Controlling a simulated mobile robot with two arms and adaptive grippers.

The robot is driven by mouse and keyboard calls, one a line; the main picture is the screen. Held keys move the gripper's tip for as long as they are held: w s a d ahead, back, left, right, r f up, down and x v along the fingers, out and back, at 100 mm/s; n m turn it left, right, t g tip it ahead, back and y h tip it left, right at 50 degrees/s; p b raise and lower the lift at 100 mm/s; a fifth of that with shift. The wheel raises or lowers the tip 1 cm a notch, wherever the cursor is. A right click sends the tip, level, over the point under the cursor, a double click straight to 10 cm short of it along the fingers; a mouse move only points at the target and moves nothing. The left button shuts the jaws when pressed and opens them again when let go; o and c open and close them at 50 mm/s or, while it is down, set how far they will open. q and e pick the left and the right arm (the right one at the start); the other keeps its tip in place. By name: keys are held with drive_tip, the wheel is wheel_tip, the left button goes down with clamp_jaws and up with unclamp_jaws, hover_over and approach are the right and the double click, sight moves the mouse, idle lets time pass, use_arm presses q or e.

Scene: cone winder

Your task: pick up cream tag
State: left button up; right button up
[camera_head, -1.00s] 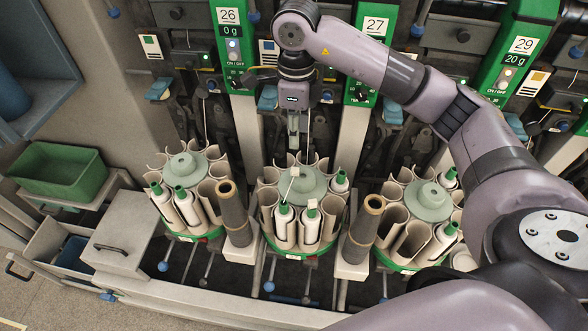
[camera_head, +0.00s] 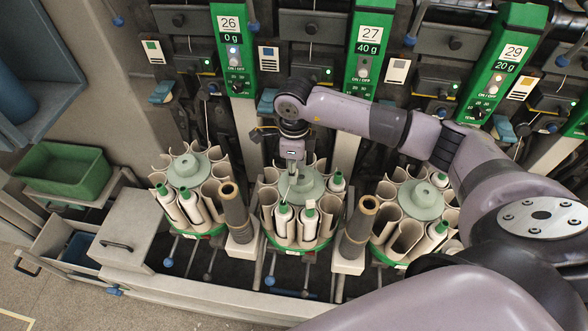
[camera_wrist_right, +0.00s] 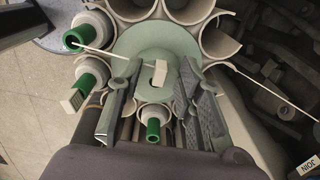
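A small cream tag (camera_wrist_right: 159,73) sits at the middle of the pale green disc (camera_wrist_right: 180,45), with a thin white thread running to it. My right gripper (camera_wrist_right: 161,72) is open, with one finger on each side of this tag. I cannot tell whether a finger touches it. In the head view my right gripper (camera_head: 292,168) is over the middle bobbin carousel (camera_head: 312,187), below station 27, and mostly hides the tag. Another cream tag (camera_head: 310,213) is by a green-tipped bobbin at the carousel's front; it also shows in the wrist view (camera_wrist_right: 73,101). My left gripper is not in view.
Similar carousels stand to the left (camera_head: 185,172) and right (camera_head: 424,200). Tall brown cones stand between them, one at left (camera_head: 234,208) and one at right (camera_head: 361,222). A green bin (camera_head: 64,172) is at the far left. Dark machine housings rise behind.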

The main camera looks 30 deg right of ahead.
drive_tip(key=shift+c, duration=0.4)
drive_tip(key=c, duration=0.7)
drive_tip(key=shift+r, duration=0.55)
wheel_tip(320, 180, up, 22)
drive_tip(key=shift+b, duration=0.45)
drive_tip(key=shift+f, duration=0.15)
